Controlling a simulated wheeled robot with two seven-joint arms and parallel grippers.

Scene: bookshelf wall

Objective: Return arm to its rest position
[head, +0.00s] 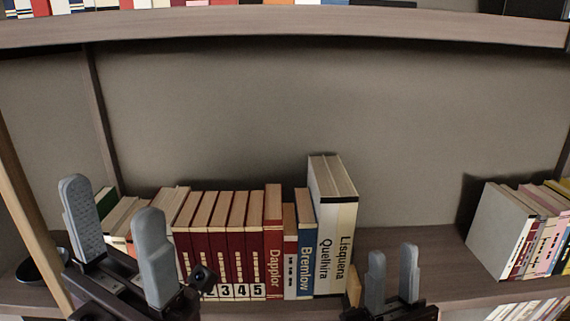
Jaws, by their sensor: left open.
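My left gripper (113,212) is at the lower left, its two grey fingers spread apart and pointing up. It is empty, in front of the left end of the row of books on the shelf. The lower parts of both grippers are cut off by the bottom edge.
The shelf (420,250) holds several red numbered books (228,262), a red Dapplor book (273,240) and a blue Bremlow book (306,250). Another book group (500,230) stands at right. Bare shelf lies between the groups. An upper shelf (280,24) spans the top.

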